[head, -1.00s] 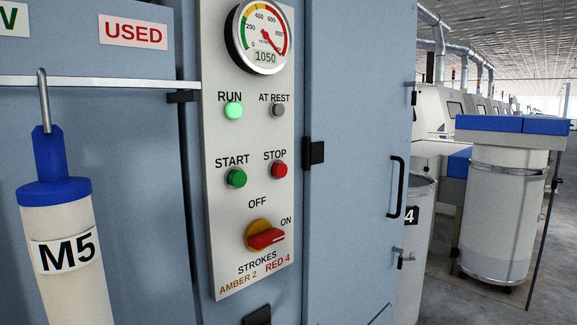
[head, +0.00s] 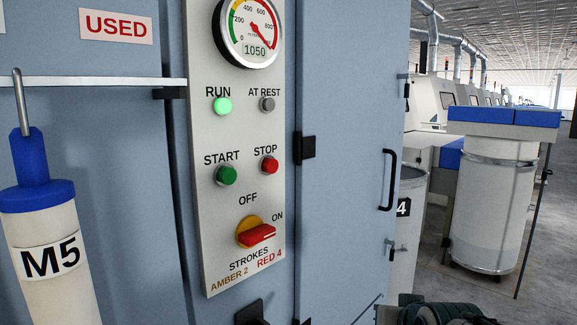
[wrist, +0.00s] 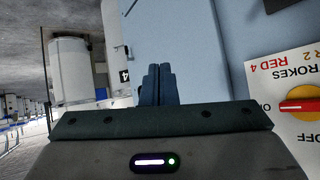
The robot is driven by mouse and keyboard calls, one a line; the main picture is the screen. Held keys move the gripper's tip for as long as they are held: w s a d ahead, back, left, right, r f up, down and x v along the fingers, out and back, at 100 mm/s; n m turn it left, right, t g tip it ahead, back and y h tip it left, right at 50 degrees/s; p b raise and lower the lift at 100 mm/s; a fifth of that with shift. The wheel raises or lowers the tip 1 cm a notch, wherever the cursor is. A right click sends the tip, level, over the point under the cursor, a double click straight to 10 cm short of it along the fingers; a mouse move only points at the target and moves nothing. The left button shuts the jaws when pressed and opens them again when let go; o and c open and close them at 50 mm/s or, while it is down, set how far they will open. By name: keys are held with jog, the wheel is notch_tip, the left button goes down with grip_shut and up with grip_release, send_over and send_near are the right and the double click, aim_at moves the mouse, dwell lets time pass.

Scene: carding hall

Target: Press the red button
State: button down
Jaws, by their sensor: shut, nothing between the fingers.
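The red button (head: 269,165) sits under the word STOP on a pale control panel (head: 207,270), right of the green START button (head: 227,175). In the head view it is uncovered and nothing touches it. My gripper (wrist: 158,75) shows in the wrist view with its dark fingers together and empty. It is apart from the panel, whose lower part shows upside down at the right of that view. The red button is not in the wrist view. Part of my arm shows at the bottom right of the head view, well below the button.
A red rotary switch (head: 257,235) on an amber disc sits below the buttons, turned towards ON. The RUN lamp (head: 222,106) glows green; the AT REST lamp (head: 267,104) is dark. The gauge (head: 250,30) reads 1050. A black door handle (head: 389,180) sticks out at right.

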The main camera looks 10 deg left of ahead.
aim_at(271, 166)
jog(key=w+a+r+t+y+p, duration=0.1)
jog(key=w+a+r+t+y, duration=0.2)
jog(key=a+r, duration=0.5)
jog(key=w+a+r+n+t+y+p, duration=0.1)
jog(key=w+a+r+t+y, duration=0.2)
jog(key=r, duration=1.1)
jog(key=w+a+t, duration=0.3)
jog(key=a+t, duration=0.2)
jog(key=shift+a+r+t+y, duration=0.3)
jog(key=shift+a+r+y, duration=0.05)
jog(key=shift+r+y, duration=0.05)
jog(key=w+a+p, duration=0.3)
jog(key=w+a, duration=0.1)
jog(key=a, duration=0.3)
jog(key=shift+w+a, duration=0.2)
jog(key=shift+a, duration=0.1)
